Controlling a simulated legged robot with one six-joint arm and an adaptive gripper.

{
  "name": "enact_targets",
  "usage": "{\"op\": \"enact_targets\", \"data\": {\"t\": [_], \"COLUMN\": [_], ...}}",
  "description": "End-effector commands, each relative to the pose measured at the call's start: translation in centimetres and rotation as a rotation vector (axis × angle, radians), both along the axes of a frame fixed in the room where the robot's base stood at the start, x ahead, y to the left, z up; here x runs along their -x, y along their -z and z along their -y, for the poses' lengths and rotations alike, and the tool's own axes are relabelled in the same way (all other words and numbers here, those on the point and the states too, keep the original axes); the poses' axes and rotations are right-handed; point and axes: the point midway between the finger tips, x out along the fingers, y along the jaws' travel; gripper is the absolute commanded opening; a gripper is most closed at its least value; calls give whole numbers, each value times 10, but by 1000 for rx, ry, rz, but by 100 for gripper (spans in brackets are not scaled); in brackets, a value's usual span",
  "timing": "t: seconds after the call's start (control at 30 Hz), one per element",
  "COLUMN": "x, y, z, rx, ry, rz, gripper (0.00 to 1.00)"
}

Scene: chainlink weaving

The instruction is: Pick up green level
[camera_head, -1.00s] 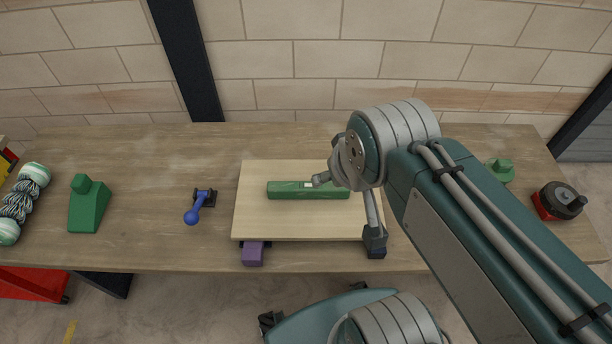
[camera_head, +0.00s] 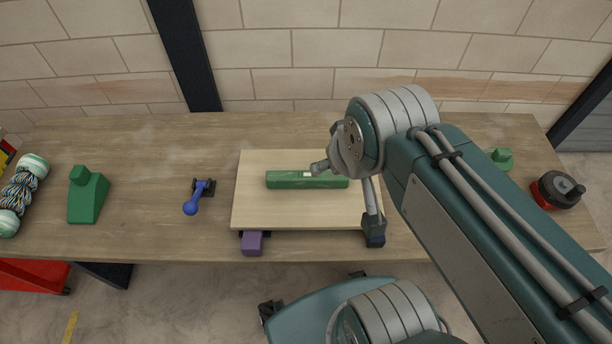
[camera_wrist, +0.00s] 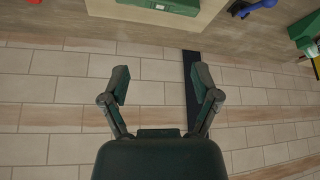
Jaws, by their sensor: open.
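The green level (camera_head: 290,181) is a long green bar with a pale vial window. It lies flat on a light wooden board (camera_head: 260,213) on the workbench in the head view. In the wrist view the level (camera_wrist: 160,5) is cut off at the top edge. My gripper (camera_wrist: 163,84) is open and empty there, fingers apart, with the brick wall behind it and the level outside its fingers. I cannot make out the gripper clearly in the head view.
A blue-handled tool (camera_head: 197,197) and a green block (camera_head: 87,197) stand left of the board. A purple block (camera_head: 252,243) is at the board's front edge. A red and black object (camera_head: 557,190) sits far right. The bench between the left objects is clear.

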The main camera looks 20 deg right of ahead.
Motion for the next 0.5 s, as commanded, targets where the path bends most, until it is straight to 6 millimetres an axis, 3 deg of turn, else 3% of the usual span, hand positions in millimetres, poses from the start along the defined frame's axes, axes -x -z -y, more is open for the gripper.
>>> {"op": "enact_targets", "data": {"t": [0.33, 0.4, 0.5], "x": [0, 0, -5], "y": [0, 0, 1], "z": [0, 0, 0], "rx": [0, 1, 20], "ry": [0, -2, -33], "rz": [0, -1, -19], "gripper": [79, 86, 86]}}
